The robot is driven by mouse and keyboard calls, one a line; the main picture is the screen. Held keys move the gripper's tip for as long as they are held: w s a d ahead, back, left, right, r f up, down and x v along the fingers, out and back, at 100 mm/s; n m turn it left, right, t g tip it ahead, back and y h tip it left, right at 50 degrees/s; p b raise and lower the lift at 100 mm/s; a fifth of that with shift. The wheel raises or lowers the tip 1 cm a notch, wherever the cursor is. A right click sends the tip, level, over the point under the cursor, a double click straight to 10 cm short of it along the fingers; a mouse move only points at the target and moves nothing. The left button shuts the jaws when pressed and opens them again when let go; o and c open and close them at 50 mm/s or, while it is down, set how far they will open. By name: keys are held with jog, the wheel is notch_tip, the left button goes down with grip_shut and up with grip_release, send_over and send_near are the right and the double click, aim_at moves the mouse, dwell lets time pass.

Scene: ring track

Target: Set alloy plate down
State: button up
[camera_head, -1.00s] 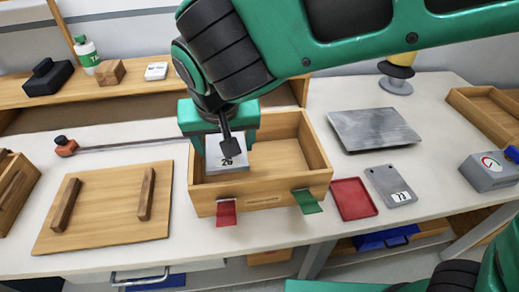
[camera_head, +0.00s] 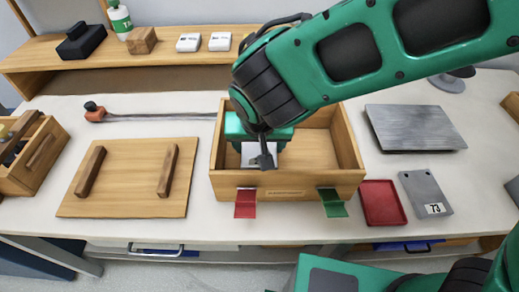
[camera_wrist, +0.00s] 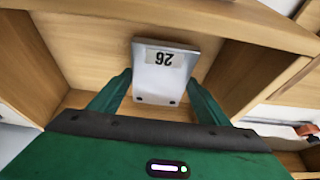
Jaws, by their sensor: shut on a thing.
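The alloy plate (camera_wrist: 160,72) is a light grey slab with a label reading 26, upside down in the wrist view. My gripper (camera_wrist: 158,98) is shut on it, one green finger at each side. In the head view the plate (camera_head: 250,152) hangs within the left part of an open wooden box (camera_head: 288,183), below the rim. My gripper (camera_head: 258,150) reaches down into the box from above. My arm hides part of the plate and box. I cannot tell whether the plate touches the box floor.
Red and green tabs hang on the box front. A wooden board (camera_head: 125,180) with two bars lies to the left. A red tray (camera_head: 383,203), a grey plate marked 73 (camera_head: 424,187) and a large metal slab (camera_head: 412,128) lie to the right.

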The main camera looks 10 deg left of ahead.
aim_at(259, 152)
notch_tip(259, 152, down, 3)
jog(key=shift+r, duration=0.1)
jog(key=o, duration=1.6)
jog(key=v, duration=1.2)
jog(key=shift+s, duration=0.15)
